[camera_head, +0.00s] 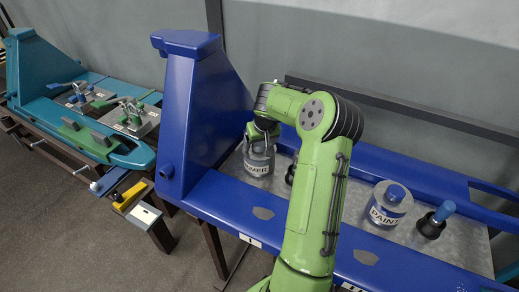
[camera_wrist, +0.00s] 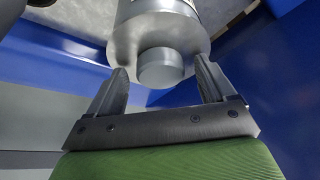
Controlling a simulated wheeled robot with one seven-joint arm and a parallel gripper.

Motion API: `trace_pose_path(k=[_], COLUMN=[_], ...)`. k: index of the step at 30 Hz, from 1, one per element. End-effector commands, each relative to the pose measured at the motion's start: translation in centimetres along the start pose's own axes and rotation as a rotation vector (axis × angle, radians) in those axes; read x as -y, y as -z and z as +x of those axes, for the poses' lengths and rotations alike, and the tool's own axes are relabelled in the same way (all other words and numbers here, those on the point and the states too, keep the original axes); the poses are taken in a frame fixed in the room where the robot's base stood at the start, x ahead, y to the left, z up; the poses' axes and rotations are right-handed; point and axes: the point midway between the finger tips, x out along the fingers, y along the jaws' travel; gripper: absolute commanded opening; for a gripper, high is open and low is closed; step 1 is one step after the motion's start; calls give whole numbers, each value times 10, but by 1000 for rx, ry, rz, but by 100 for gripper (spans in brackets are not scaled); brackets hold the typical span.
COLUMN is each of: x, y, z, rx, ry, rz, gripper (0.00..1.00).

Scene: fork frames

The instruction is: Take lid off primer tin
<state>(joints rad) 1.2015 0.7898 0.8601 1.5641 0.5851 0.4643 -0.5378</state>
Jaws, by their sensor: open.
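The primer tin (camera_head: 258,163) stands upright on the grey metal surface inside the blue bench frame, its label partly readable. Its top is partly covered by my arm in the head view. In the wrist view the tin's lid (camera_wrist: 160,68) shows as a grey disc with a round raised knob. My gripper (camera_wrist: 163,80) is open, with one finger on each side of the knob. The fingers appear apart from it, and I cannot tell whether either touches the lid. In the head view my gripper (camera_head: 262,133) is at the tin's top.
A paint tin (camera_head: 386,205) with a blue knob stands to the right, with a dark blue-topped object (camera_head: 434,222) beside it. Another dark object (camera_head: 291,173) is partly hidden behind my arm. A tall blue upright (camera_head: 193,110) rises left of the primer tin.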

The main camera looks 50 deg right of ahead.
Motion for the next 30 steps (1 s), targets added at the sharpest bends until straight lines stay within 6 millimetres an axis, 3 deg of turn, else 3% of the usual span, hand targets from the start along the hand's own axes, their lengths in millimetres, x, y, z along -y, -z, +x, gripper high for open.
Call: trace_pose_path(k=[5, 17, 24, 30], x=[0, 0, 0, 0], y=[1, 1, 3, 22], z=[-1, -2, -7, -51], rx=[-1, -1, -2, -7], ry=[0, 0, -1, -3], rz=[-1, -1, -1, -2], gripper=[82, 22, 22, 22])
